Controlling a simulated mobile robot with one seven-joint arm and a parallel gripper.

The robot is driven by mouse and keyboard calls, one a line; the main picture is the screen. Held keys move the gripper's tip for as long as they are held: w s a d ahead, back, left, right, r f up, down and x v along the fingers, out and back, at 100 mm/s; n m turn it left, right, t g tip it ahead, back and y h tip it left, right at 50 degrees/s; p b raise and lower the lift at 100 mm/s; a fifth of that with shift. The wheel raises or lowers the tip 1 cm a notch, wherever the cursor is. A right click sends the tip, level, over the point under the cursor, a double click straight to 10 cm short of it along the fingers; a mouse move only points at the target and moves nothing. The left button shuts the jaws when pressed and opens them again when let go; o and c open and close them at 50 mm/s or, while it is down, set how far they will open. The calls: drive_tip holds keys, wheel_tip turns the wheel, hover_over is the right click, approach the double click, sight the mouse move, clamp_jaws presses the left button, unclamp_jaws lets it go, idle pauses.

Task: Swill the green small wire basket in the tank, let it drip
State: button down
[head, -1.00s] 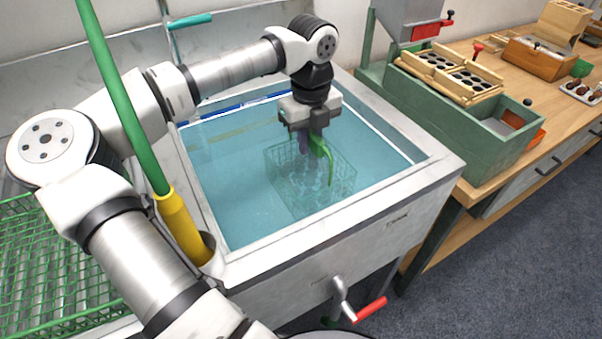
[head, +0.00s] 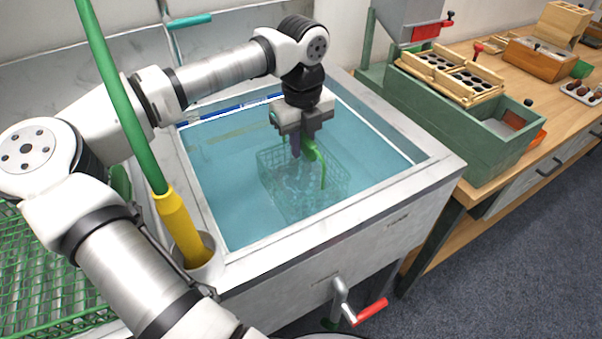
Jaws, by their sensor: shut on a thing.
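The green small wire basket (head: 330,180) is in the water of the tank (head: 345,222), near the middle, with its mesh sides seen through the blue water. Pale, blurred shapes show inside it; I cannot tell what they are. A green handle (head: 323,172) rises from the basket to my gripper (head: 304,150). My gripper points down over the basket, shut on this handle, with its fingers close to the water surface. The lower part of the basket is under water.
A green wire rack (head: 45,290) lies left of the tank. A yellow-handled green pole (head: 180,230) stands in a holder at the tank's left rim. A red-handled tap (head: 365,312) sticks out in front. A green box (head: 465,125) and wooden trays (head: 450,78) stand right.

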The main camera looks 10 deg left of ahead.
drive_tip(key=shift+w+d, duration=0.65)
drive_tip(key=shift+s+a, duration=0.1)
drive_tip(key=shift+s+a+b, duration=0.4)
drive_tip(key=shift+s+a, duration=0.2)
drive_tip(key=shift+r, duration=0.1)
wheel_tip(320, 180, up, 16)
drive_tip(key=p, duration=0.9)
idle(5.0)
